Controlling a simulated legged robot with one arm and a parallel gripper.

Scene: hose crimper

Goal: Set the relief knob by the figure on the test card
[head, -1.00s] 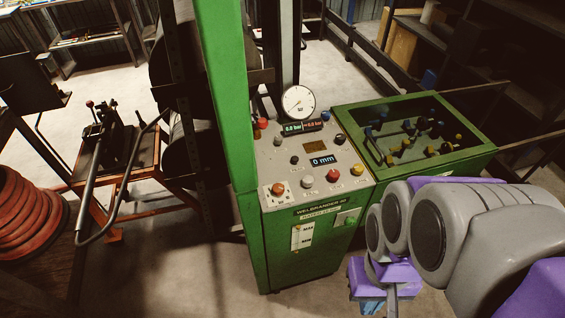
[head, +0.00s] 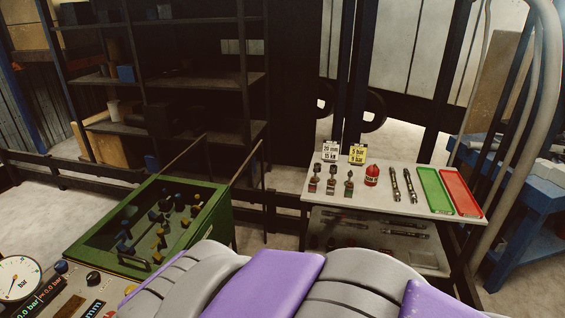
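A yellow card (head: 357,154) stands at the back edge of the white table; its print seems to read 5 bar over 9 bar, but it is small. A white card (head: 331,151) beside it seems to read 20 mm and 15 kN. The control panel (head: 72,300) shows only in part at the lower left, with a round gauge (head: 18,280), a blue knob (head: 61,267) and a black knob (head: 93,278). I cannot tell which knob is the relief knob. My purple and grey arm fills the bottom middle; my gripper is out of view.
Dark shelves (head: 185,85) stand behind.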

